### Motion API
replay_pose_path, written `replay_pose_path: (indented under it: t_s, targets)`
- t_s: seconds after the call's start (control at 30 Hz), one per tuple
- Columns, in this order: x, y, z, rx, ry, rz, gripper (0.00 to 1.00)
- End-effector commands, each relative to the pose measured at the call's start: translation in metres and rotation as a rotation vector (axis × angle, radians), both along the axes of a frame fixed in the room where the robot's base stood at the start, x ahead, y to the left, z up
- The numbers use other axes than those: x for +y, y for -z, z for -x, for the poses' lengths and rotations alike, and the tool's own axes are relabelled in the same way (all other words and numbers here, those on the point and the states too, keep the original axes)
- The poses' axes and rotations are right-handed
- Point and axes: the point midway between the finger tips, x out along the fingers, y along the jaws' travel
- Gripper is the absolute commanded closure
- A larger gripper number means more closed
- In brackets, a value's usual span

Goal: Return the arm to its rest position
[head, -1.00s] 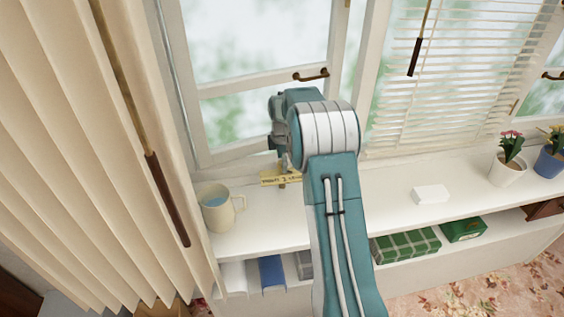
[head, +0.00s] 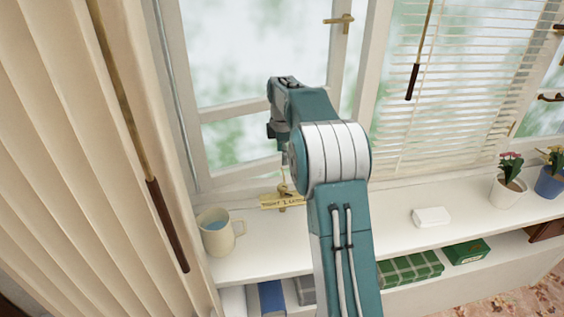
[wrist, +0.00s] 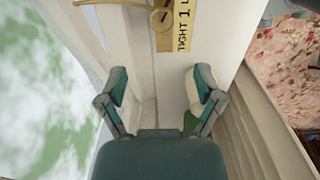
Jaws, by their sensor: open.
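My arm stands in the middle of the head view, with its elbow in front of the window and its forearm reaching away to the upper left. My gripper (wrist: 162,88) is open in the wrist view, its two fingers well apart with nothing between them. In the head view my gripper is mostly hidden beside and behind the forearm. A yellow tag (head: 283,201) with printed letters lies at the foot of the window by a brass fitting. The tag (wrist: 182,22) also shows beyond the fingers in the wrist view, apart from them.
A cream mug (head: 217,236) with blue liquid stands on the white sill (head: 390,215), left of my arm. A white box (head: 431,217) and two flowerpots (head: 508,190) stand to the right. A pleated curtain (head: 75,150) fills the left. Books lie on the shelf below.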

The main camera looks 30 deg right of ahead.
Motion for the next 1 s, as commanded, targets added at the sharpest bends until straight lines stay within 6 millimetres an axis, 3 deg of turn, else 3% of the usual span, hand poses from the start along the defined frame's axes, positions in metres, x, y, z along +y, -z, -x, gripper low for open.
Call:
replay_pose_path:
  t_s: [0.43, 0.57, 0.8, 1.0]
  targets:
    - [0.0, -0.001, 0.0, -0.001, 0.001, 0.0, 0.15]
    - [0.009, -0.015, 0.008, -0.018, 0.04, 0.005, 0.15]
    - [0.052, -0.069, 0.057, -0.106, 0.262, 0.011, 0.15]
    - [0.086, -0.101, 0.109, -0.183, 0.463, -0.007, 0.15]
